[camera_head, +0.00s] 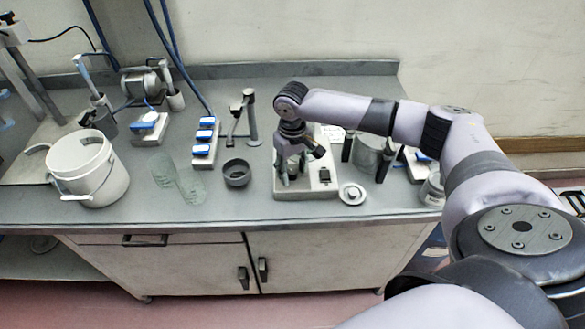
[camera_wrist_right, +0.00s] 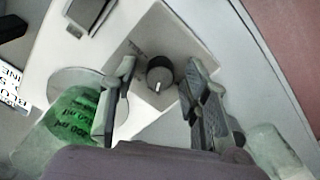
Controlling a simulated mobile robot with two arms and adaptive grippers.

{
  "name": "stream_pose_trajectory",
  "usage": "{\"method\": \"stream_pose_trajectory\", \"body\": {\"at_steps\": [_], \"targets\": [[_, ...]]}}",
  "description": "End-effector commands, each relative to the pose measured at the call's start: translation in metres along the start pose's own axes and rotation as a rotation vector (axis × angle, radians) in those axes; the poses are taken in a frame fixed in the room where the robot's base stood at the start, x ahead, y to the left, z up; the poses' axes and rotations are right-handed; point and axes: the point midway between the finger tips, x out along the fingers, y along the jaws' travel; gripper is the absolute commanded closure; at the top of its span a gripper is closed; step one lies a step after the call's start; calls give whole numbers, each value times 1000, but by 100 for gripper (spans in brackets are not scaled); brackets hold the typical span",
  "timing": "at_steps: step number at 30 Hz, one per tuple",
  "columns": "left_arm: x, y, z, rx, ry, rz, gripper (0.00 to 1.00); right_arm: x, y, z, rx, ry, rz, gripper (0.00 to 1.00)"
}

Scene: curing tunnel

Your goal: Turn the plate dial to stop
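The plate dial (camera_wrist_right: 160,72) is a round dark grey knob on a square grey panel (camera_wrist_right: 185,48). Its short white mark points toward the bottom of the wrist view. My right gripper (camera_wrist_right: 160,82) is open, with one finger on each side of the dial and gaps between fingers and knob. In the head view my right gripper (camera_head: 291,176) points down over the front left of the white plate unit (camera_head: 308,187) and hides the dial there. A dark switch (camera_head: 324,175) sits on the unit's right side. My left gripper is not in view.
A dark bowl (camera_head: 237,173) stands left of the unit, and a small white disc-shaped item (camera_head: 352,194) stands right of it. A white bucket (camera_head: 88,168) and blue-topped blocks (camera_head: 205,140) are further left. In the wrist view a green-labelled container (camera_wrist_right: 75,115) is near the left finger.

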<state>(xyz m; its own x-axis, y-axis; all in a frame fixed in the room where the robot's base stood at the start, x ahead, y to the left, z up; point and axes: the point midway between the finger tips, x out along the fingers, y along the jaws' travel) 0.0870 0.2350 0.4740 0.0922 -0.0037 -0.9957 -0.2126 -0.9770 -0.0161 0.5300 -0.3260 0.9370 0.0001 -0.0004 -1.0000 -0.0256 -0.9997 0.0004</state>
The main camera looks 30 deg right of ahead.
Motion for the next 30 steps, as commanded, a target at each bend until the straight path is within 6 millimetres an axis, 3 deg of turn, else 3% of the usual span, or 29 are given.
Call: {"method": "stream_pose_trajectory", "body": {"at_steps": [18, 30], "targets": [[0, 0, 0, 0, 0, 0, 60, 0, 0, 0, 0, 0, 0, 100], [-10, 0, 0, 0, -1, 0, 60, -2, 0, 1, -54, -3, -1, 100]]}}
